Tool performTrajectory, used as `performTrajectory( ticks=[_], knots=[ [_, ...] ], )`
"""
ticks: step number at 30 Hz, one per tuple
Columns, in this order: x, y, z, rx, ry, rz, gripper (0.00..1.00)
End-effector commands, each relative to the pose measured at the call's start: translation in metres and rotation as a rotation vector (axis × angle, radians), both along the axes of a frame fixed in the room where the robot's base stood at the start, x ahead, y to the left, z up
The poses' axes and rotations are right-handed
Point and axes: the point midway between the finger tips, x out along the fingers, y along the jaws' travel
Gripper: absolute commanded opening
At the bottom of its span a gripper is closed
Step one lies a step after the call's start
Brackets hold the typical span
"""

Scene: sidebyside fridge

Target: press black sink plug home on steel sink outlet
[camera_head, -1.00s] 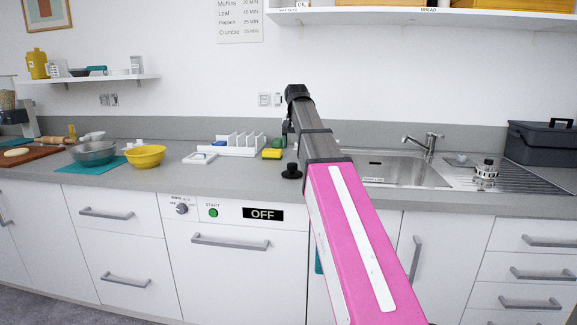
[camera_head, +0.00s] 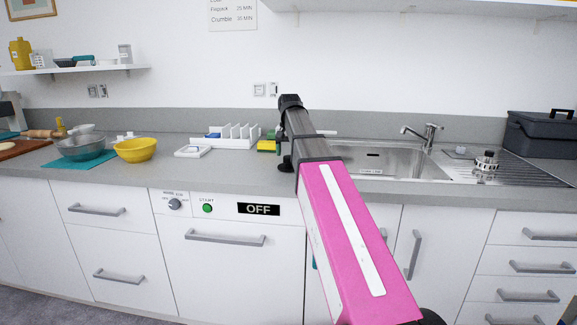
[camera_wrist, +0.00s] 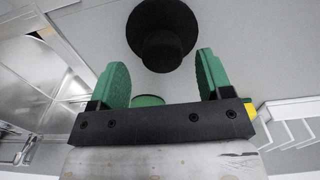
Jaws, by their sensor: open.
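The black sink plug (camera_head: 286,163) stands on the grey counter left of the sink, right beside my arm in the head view. In the wrist view the plug (camera_wrist: 163,35) is a round black piece with a wider round part behind it, just beyond the fingertips. My gripper (camera_wrist: 161,63) is open and empty, its two green-padded fingers apart, with the plug roughly centred between them.
A tap (camera_head: 428,135) stands behind the sink, with a small metal item (camera_head: 487,161) on the drainer and a dark box (camera_head: 541,135) at far right. A yellow-green sponge (camera_head: 266,146) and a white rack (camera_head: 228,136) stand left of the plug.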

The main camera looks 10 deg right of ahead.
Motion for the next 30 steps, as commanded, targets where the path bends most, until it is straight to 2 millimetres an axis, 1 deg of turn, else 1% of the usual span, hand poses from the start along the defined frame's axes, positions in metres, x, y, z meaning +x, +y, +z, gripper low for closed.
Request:
performTrajectory(
  ticks=[3,7,10,15,16,17,18,21,30],
  knots=[
    [-0.002,0.004,-0.017,0.000,0.001,0.000,0.72],
    [-0.002,0.003,-0.033,-0.001,0.001,0.000,0.72],
    [-0.001,0.003,-0.037,0.000,0.000,0.000,0.72],
    [-0.001,0.003,-0.037,0.000,-0.001,0.000,0.72],
    [-0.001,0.003,-0.037,0.000,-0.001,0.000,0.69],
    [-0.001,0.003,-0.037,0.000,0.000,0.000,0.59],
    [-0.001,0.003,-0.037,0.000,0.000,0.000,0.46],
    [-0.001,0.003,-0.037,0.000,0.000,0.000,0.18],
    [-0.001,0.003,-0.037,0.000,0.000,0.000,0.18]
  ],
)
